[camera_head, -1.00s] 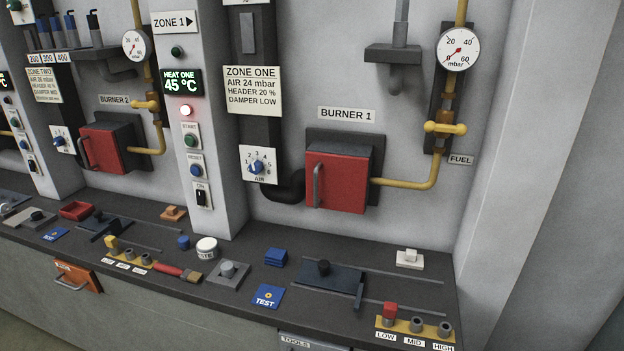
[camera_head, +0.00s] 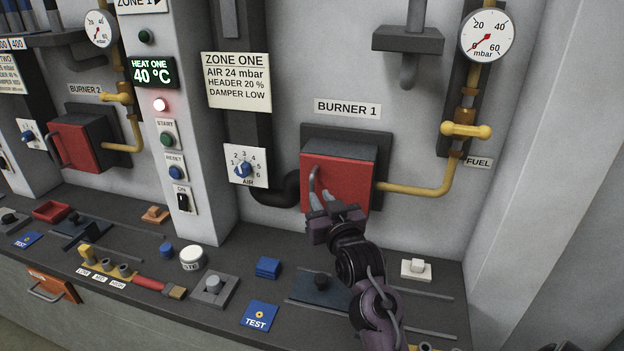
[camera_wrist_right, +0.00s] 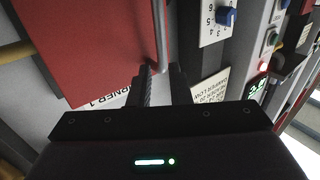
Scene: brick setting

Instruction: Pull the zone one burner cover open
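The zone one burner cover (camera_head: 345,179) is a red box front below the BURNER 1 label in the head view, and it looks closed. Its grey bar handle (camera_head: 312,181) stands upright at the cover's left side. In the right wrist view the red cover (camera_wrist_right: 90,45) fills the upper left, and the handle (camera_wrist_right: 160,30) runs down to the fingertips. My right gripper (camera_head: 320,196) is at the handle, with its fingers (camera_wrist_right: 162,80) on either side of it. A gap shows between the fingers, so they look open. My left gripper is not in view.
A yellow fuel pipe (camera_head: 425,190) leaves the burner's right side. The AIR dial (camera_head: 244,166) and a black pipe (camera_head: 277,192) are to its left. The dark counter below holds a blue TEST card (camera_head: 260,315), a blue block (camera_head: 267,267) and a white switch (camera_head: 416,268).

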